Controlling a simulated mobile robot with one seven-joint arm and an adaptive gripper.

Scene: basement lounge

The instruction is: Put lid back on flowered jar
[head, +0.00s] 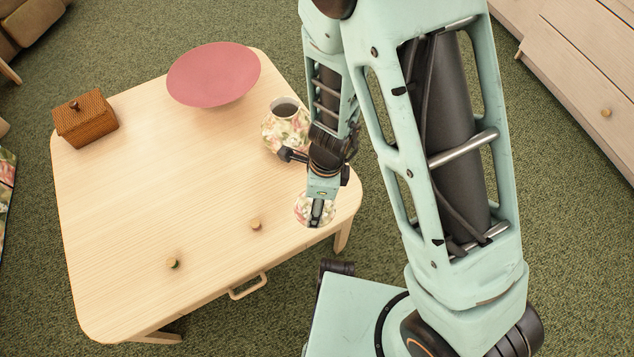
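The flowered jar (274,131) stands upright near the right edge of the wooden table, its dark mouth open and uncovered. My arm hides part of its right side. The round flowered lid (302,209) is near the table's front right corner, in front of the jar. My gripper (317,214) points down over the lid and covers its middle. I cannot tell whether the fingers are closed on the lid's knob, or whether the lid touches the table.
On the table (160,200) are a pink bowl (213,72) behind the jar, a brown woven box (86,118) at the far left, and two small knob-like pieces (255,223) near the front. The table's middle is clear. A wooden drawer unit (575,65) stands at the right.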

